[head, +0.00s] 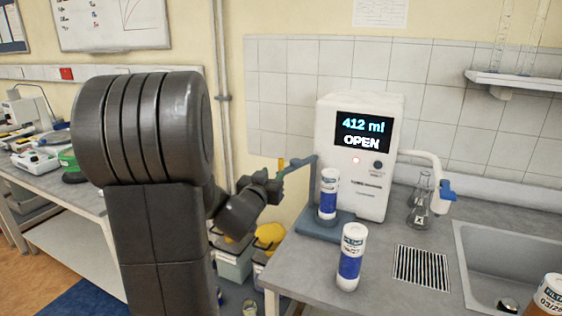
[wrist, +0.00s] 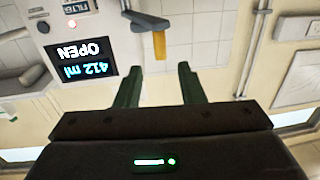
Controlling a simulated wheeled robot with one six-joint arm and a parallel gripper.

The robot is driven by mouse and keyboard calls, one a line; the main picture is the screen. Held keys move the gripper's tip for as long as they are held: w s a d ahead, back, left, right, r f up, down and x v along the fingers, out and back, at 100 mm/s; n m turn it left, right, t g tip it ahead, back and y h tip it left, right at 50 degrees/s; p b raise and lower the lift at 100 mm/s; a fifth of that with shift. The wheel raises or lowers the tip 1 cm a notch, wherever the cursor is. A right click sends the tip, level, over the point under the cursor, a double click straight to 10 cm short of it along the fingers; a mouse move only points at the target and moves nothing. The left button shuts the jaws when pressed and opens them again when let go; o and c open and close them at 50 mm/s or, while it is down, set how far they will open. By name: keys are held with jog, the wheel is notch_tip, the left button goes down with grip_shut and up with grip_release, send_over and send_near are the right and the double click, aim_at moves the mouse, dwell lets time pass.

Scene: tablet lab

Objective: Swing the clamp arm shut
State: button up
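The white filter unit (head: 358,150) stands on the bench, its screen reading "412 ml" and "OPEN". A blue-grey clamp arm (head: 300,164) sticks out from its left side and ends in a yellow handle (head: 281,166). A white and blue filter cartridge (head: 328,195) stands upright on the unit's blue-grey base. My gripper (head: 275,182) is close to the handle. In the wrist view, which is upside down, my gripper (wrist: 158,72) is open and empty. The yellow handle (wrist: 159,45) lies ahead of the gap between the fingers, apparently apart from them.
A second cartridge (head: 351,257) stands in front of the unit. A flask (head: 420,203), a drain grille (head: 421,268) and a sink (head: 510,260) lie to the right. Bins (head: 232,262) stand on the floor below my gripper, in the gap between the benches.

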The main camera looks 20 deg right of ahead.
aim_at(280, 164)
jog(key=p+x, duration=0.1)
jog(key=x, duration=0.7)
jog(key=shift+w+d+f+p, duration=0.1)
jog(key=shift+w+d+p, duration=0.15)
jog(key=shift+w+p, duration=0.15)
jog(key=shift+s, duration=0.1)
grip_shut()
